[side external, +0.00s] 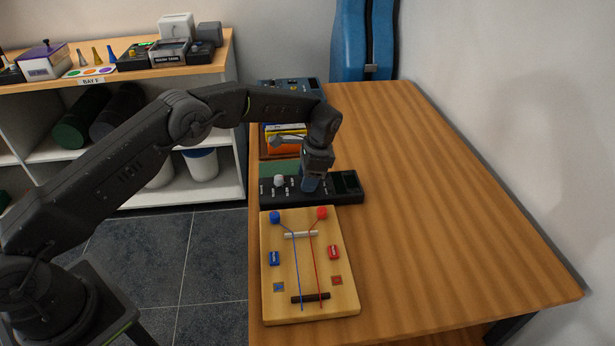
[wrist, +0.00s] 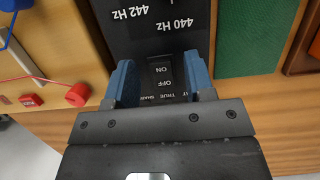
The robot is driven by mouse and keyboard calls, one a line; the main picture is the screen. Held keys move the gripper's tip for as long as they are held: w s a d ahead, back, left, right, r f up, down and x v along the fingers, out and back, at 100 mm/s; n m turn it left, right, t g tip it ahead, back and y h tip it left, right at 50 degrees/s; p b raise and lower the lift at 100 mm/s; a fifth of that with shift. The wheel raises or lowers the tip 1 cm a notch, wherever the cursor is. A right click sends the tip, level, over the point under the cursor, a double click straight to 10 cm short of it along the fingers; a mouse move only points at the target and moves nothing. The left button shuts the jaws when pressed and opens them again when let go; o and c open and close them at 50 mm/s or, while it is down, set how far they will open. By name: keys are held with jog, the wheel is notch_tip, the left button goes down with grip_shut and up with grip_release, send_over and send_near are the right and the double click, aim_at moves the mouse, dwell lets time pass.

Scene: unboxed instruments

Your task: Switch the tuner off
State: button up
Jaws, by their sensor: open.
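The tuner is a long black box (side external: 340,199) lying across the table's left part, with a grey-white knob (side external: 278,180) and a dark screen (side external: 345,182). My gripper (side external: 311,186) points down over its middle. In the wrist view the tuner (wrist: 150,22) shows 440 Hz and 442 Hz labels. My gripper's blue fingers (wrist: 160,80) are open, astride a small black switch area (wrist: 163,78) marked ON and OFF. I cannot tell which way the switch is set, or whether the fingers touch the tuner. Nothing is held.
A wooden board (side external: 345,300) with red and blue strings, pegs and blocks lies just in front of the tuner. A green panel (side external: 277,168) and an orange-yellow box (side external: 285,138) are behind it. A blue case (side external: 350,40) stands at the back. The table's right side is clear.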

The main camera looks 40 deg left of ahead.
jog(key=v, duration=1.2)
jog(key=shift+s+a+r, duration=0.1)
jog(key=s+a+r+n+t+h, duration=0.1)
jog(key=s+a+r+n+t, duration=0.1)
jog(key=s+r, duration=0.6)
jog(key=s+a+r+n+t, duration=0.15)
jog(key=s+r, duration=0.35)
jog(key=r, duration=0.6)
jog(key=s+a+r+n+t, duration=0.1)
jog(key=s+r+n+t, duration=0.15)
jog(key=s, duration=0.95)
jog(key=s+f+n+t, duration=0.1)
jog(key=s+f, duration=0.2)
jog(key=s, duration=0.3)
jog(key=s+f+n+h, duration=0.1)
jog(key=s+f+n, duration=0.1)
jog(key=s+f, duration=0.2)
jog(key=s, duration=0.3)
jog(key=shift+s+a+f+t, duration=0.2)
jog(key=shift+a+f+t, duration=0.05)
jog(key=shift+a+t, duration=0.15)
